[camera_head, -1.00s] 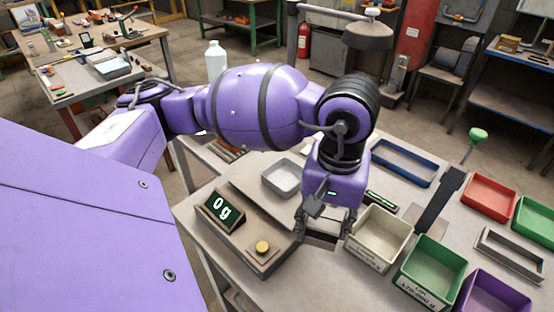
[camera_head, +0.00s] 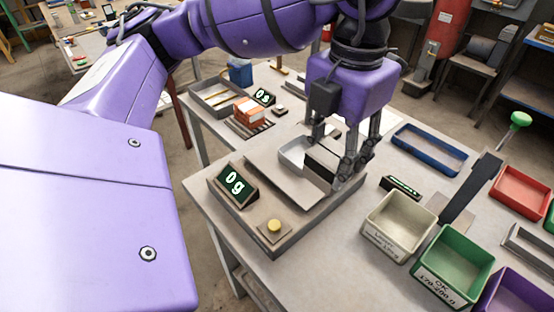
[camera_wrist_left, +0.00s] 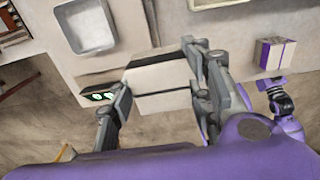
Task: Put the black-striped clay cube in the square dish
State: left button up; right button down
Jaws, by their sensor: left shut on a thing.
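The clay cube (camera_head: 320,163) is pale with a black stripe or dark face showing. My left gripper (camera_head: 334,155) is shut on it, fingers on opposite sides. The cube also shows between the fingers in the left wrist view (camera_wrist_left: 160,74). The square dish (camera_head: 287,157) is pale grey and shallow and sits on the scale plate. The cube is close to the dish's right side in the head view and partly hides it. In the wrist view the dish (camera_wrist_left: 88,46) lies clear of the cube, up and left.
The scale display (camera_head: 236,183) reads 0 g. A cream bin (camera_head: 398,245) and a green bin (camera_head: 452,290) stand at the right front. A blue tray (camera_head: 428,172) lies behind them. A purple-striped block (camera_wrist_left: 275,52) shows in the wrist view. A dark upright post (camera_head: 472,188) stands at right.

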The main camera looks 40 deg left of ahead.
aim_at(329, 148)
pick_arm(q)
jog(key=n, duration=0.2)
jog(key=r+n, duration=0.1)
jog(key=n, duration=0.2)
jog(key=r+n, duration=0.1)
jog(key=n, duration=0.2)
jog(key=shift+a+r+b, duration=0.2)
jog(key=shift+a+b, duration=0.05)
jog(key=shift+b, duration=0.1)
jog(key=n, duration=0.1)
jog(key=r+n, duration=0.1)
jog(key=n, duration=0.3)
jog(key=shift+s+a+r, duration=0.15)
jog(key=shift+a+r, duration=0.1)
jog(key=w+a+f, duration=0.2)
jog(key=a+f, duration=0.1)
jog(key=w+a+f, duration=0.3)
jog(key=a, duration=0.1)
jog(key=w+a+f, duration=0.3)
jog(key=shift+a+f+b, duration=0.15)
jog(key=shift+a+b, duration=0.2)
jog(key=shift+a, duration=0.05)
jog(key=shift+w+a+f, duration=0.1)
jog(key=shift+a+f, duration=0.1)
jog(key=shift+f, duration=1.6)
jog(key=shift+f, duration=0.1)
